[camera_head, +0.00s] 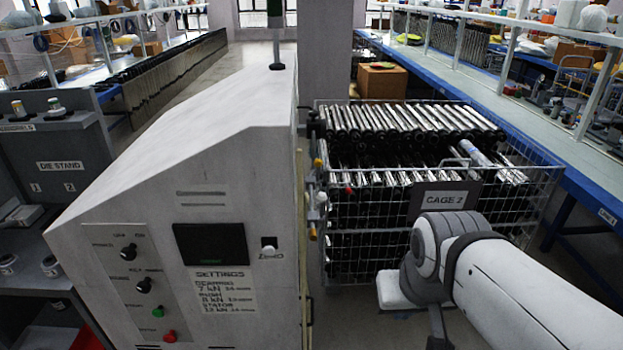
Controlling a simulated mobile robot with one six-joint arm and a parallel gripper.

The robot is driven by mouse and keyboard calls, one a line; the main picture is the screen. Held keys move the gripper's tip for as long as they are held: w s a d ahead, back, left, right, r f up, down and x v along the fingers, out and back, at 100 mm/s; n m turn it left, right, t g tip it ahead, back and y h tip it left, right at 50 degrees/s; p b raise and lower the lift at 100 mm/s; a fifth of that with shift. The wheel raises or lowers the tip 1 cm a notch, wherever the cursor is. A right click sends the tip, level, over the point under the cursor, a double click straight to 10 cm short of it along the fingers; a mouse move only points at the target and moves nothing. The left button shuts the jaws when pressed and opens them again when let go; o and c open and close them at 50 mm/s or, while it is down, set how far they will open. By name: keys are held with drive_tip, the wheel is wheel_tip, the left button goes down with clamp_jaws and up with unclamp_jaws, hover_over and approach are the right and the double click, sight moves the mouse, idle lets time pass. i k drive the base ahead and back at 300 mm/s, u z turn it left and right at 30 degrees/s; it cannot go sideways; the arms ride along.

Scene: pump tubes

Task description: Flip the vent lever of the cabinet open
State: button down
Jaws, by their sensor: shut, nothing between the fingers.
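The cabinet (230,140) is a large pale grey box with a sloped top, at the left centre. Its front has a dark screen (211,244), several knobs and a settings label. Small fittings (320,197) with red and yellow parts stick out along its right side edge. They are seen nearly edge-on, so I cannot tell which is the vent lever or how it is set. My arm comes in from the lower right and bends in front of the cage, apart from the cabinet. My gripper's fingertips are not visible; the arm's end runs out at the bottom edge.
A wire cage (540,205) labelled CAGE 2, full of metal tubes, stands right of the cabinet, behind my arm. A die stand (72,166) is at the left. A long blue-edged bench (590,195) runs along the right. A narrow floor gap lies between cabinet and cage.

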sight(322, 197)
drive_tip(key=z, duration=0.05)
drive_tip(key=i, duration=1)
drive_tip(key=u, duration=0.05)
